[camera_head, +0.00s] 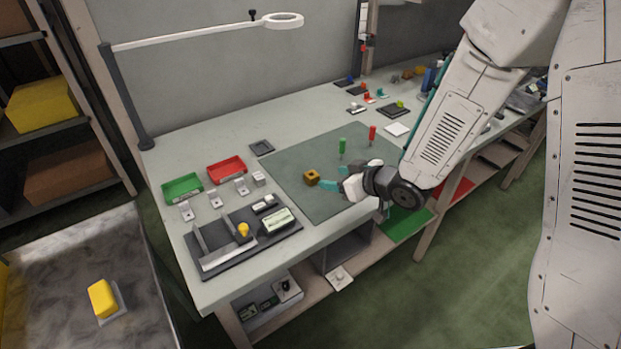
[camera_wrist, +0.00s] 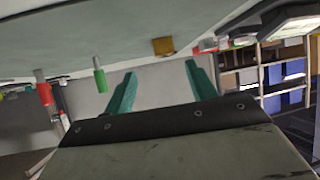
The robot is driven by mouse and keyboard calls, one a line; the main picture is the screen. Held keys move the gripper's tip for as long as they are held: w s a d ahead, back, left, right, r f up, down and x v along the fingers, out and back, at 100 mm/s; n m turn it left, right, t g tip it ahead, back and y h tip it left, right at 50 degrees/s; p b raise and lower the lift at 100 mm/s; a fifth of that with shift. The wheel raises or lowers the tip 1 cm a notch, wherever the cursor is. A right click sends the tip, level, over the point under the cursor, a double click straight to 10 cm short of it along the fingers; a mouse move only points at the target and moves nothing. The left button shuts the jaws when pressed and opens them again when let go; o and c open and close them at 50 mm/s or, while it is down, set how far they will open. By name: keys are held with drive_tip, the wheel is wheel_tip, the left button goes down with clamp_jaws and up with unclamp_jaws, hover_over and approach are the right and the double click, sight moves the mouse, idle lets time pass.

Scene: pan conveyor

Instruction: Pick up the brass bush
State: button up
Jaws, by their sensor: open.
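The brass bush (camera_head: 312,177) is a small gold-brown block on the grey-green mat (camera_head: 297,206) of the workbench. My gripper (camera_head: 336,178) is just to the right of it in the head view, low over the mat, with its teal fingers pointing toward the bush. In the wrist view, the bush (camera_wrist: 163,46) shows beyond and above the fingertips, between their lines. My gripper (camera_wrist: 158,75) has its two teal fingers spread apart with nothing between them. The bush appears apart from the fingers.
A green-handled tool (camera_head: 342,146) and a red-handled tool (camera_head: 372,134) stand behind my gripper. A red tray (camera_head: 227,170), a green tray (camera_head: 182,188) and a dark fixture (camera_head: 221,262) with parts lie to the left. The mat's front left is clear.

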sight(310, 174)
drive_tip(key=x, duration=0.7)
drive_tip(key=shift+w+a, duration=0.2)
drive_tip(key=shift+a, duration=0.3)
drive_tip(key=shift+r, duration=0.1)
drive_tip(key=c, duration=1.2)
